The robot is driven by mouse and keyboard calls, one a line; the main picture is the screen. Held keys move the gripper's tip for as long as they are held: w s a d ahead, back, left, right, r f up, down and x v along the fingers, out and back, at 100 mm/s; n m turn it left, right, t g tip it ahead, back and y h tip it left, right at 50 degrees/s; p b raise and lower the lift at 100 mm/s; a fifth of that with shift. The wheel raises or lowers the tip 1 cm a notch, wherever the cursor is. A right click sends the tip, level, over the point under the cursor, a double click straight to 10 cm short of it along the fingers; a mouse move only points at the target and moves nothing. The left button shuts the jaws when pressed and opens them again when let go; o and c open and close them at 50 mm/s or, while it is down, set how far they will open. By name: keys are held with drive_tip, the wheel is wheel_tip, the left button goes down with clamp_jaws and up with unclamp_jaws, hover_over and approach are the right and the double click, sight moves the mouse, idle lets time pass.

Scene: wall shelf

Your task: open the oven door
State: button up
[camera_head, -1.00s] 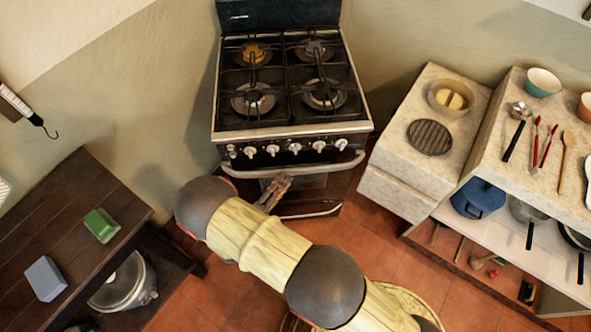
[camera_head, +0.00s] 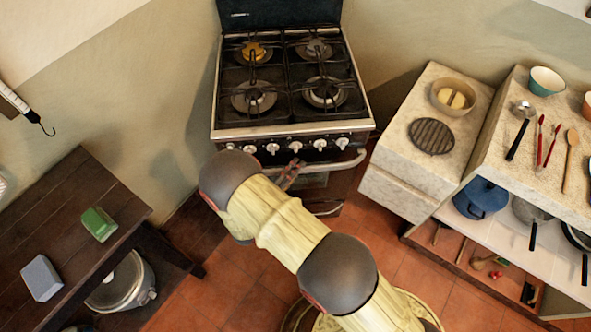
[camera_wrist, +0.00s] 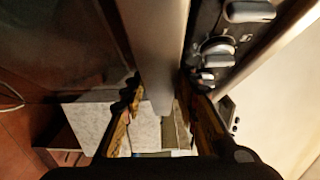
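The oven (camera_head: 290,100) stands against the wall, and its door (camera_head: 312,181) looks shut below the row of knobs. The door's pale handle bar (camera_head: 335,164) runs across the front. My gripper (camera_head: 293,169) is at the middle of the handle, partly hidden behind my arm. In the wrist view the handle (camera_wrist: 158,40) runs between the two spread fingers of my gripper (camera_wrist: 160,85). The fingers lie one on each side of the bar; firm contact is not clear. Oven knobs (camera_wrist: 217,50) show beside the handle.
A stone counter (camera_head: 385,185) stands close to the right of the oven. A dark wooden table (camera_head: 60,215) with a green sponge (camera_head: 98,224) is at the left. Tiled floor (camera_head: 225,295) is free in front.

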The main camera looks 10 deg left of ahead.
drive_tip(key=c, duration=0.6)
clamp_jaws()
